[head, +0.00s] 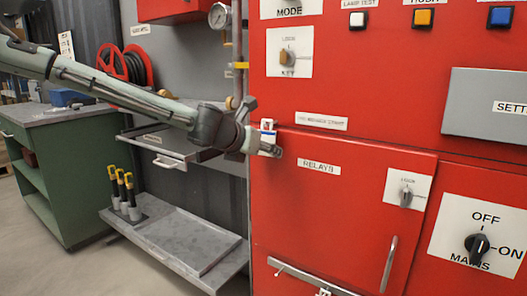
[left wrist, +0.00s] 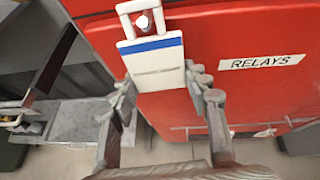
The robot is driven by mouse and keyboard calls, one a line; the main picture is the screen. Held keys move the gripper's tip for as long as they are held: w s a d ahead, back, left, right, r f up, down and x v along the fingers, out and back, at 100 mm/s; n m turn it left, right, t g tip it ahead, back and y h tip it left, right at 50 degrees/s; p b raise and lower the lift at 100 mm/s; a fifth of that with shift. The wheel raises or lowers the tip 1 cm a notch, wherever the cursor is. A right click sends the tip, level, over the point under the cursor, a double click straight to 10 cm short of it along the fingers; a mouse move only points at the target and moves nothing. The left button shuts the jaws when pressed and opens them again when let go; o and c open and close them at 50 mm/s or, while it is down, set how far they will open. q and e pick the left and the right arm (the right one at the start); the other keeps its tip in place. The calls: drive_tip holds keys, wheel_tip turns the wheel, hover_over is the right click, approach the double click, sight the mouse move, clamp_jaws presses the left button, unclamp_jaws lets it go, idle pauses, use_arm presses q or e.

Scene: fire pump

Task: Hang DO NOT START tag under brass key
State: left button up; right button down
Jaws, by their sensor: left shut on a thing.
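The tag (head: 267,131) is a small white plate with a coloured band. It shows larger in the left wrist view (left wrist: 155,66), with a blue stripe and an open frame at its top. A round white spot shows inside that frame; I cannot tell whether it is a peg. My left gripper (head: 268,148) is shut on the tag's lower part, its fingers on either side of it. The tag is upright before the red cabinet's left edge, below and left of the brass key (head: 289,58). The right gripper is out of view.
The red cabinet has a RELAYS door (head: 335,205) with a handle (head: 389,264) and a lock (head: 406,195). A label strip (head: 321,122) lies right of the tag. A MAINS switch (head: 477,245) is lower right. A grey shelf (head: 215,277) and green bench (head: 60,218) stand left.

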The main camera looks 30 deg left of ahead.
use_arm(q)
drive_tip(key=o, duration=1.5)
drive_tip(key=shift+c, duration=0.2)
